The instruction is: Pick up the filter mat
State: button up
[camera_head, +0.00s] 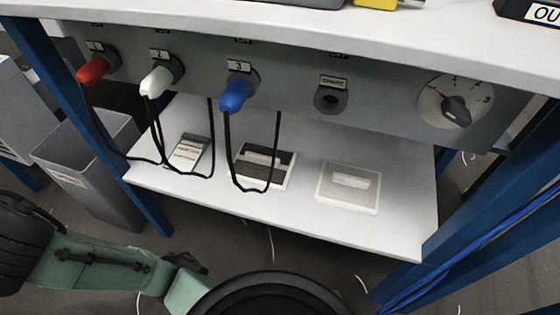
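On the white lower shelf lie two flat pads with pale bar handles. One is a light grey mesh-like pad with a white rim (350,203), at the right of the shelf. The other is a dark pad with a white rim (283,170), near the middle, partly crossed by a black cord. No readable label marks either as the filter mat, so I cannot tell which it is. My green arm shows at the bottom left, below and apart from the shelf. My gripper is not in view.
A labelled grey item (188,152) lies on the shelf's left. Red (92,70), white (155,82) and blue (236,95) plugs with hanging black cords and a dial (455,103) are on the panel above. Blue legs flank the shelf (400,205); a grey bin (100,180) stands left.

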aim_at(344, 187)
jog(key=k, duration=1.3)
